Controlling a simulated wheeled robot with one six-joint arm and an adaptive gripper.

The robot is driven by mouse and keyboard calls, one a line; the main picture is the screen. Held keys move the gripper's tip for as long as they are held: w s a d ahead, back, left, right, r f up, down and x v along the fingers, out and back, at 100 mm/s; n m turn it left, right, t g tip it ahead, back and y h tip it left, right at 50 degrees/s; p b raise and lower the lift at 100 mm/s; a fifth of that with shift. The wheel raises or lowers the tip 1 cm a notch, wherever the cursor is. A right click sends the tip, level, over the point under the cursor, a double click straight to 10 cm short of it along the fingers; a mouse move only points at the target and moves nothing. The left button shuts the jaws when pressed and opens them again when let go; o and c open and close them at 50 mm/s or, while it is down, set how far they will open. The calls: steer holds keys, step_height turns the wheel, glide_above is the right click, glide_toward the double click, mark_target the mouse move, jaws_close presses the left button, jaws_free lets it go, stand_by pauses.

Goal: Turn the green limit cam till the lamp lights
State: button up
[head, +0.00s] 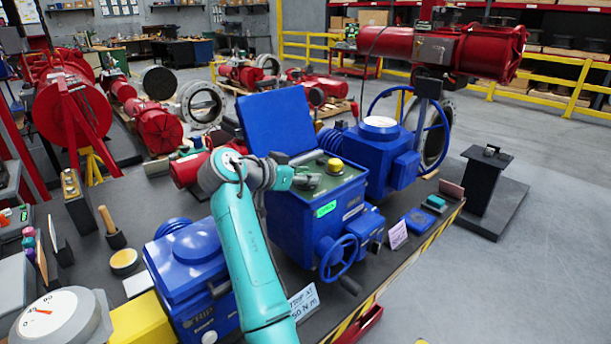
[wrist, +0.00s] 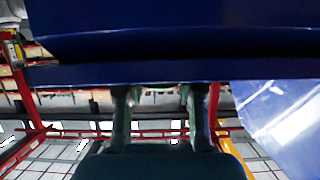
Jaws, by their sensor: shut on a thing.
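The blue actuator (head: 290,220) stands on the bench with its blue lid (head: 277,122) raised. A yellow dome (head: 335,165) sits on its greenish top deck. My gripper (head: 300,181) reaches in from the left, low over this deck. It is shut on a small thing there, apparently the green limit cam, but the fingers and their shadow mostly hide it. In the wrist view, the two fingers of my gripper (wrist: 158,105) stand apart, their tips running behind a dark blue edge (wrist: 160,70). I cannot tell the cam's angle. A bright green labelled plate (head: 326,209) is on the actuator's front.
A blue handwheel (head: 338,257) juts from the actuator's front. Another blue actuator (head: 190,275) stands left of my arm, and one with a white-topped dial (head: 380,122) stands behind right.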

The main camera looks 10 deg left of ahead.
steer(key=o, duration=1.2)
steer(key=shift+c, duration=0.2)
steer(key=v, duration=1.2)
steer(key=shift+w, duration=0.1)
